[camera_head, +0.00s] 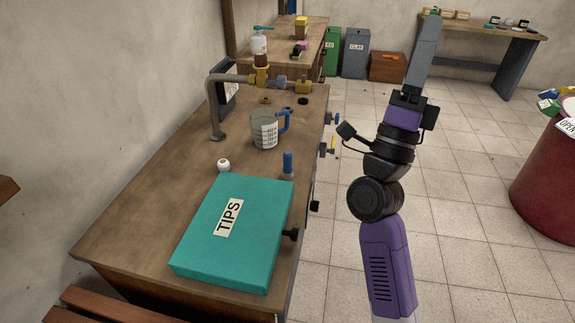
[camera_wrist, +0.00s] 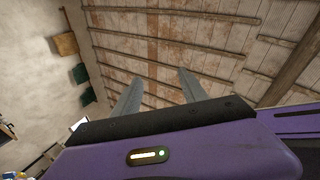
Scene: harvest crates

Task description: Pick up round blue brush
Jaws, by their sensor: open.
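A small upright blue cylinder (camera_head: 288,163) with a paler base stands on the wooden workbench near its right edge, just behind the teal TIPS box. It looks like the round blue brush, but it is too small to make out bristles. My gripper (camera_wrist: 160,76) is open and empty, its two grey fingers apart and pointing up at the ceiling in the wrist view. In the head view my gripper (camera_head: 430,25) is raised above the floor, to the right of the workbench and well away from the blue cylinder. The wrist view does not show the cylinder.
The workbench (camera_head: 130,240) holds the teal TIPS box (camera_head: 245,255), a measuring jug (camera_head: 264,130), a white ball-like item (camera_head: 223,165) and a bent pipe (camera_head: 212,105). Dark knobs stick out from its right side. A red drum (camera_head: 545,190) stands right. Tiled floor between is clear.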

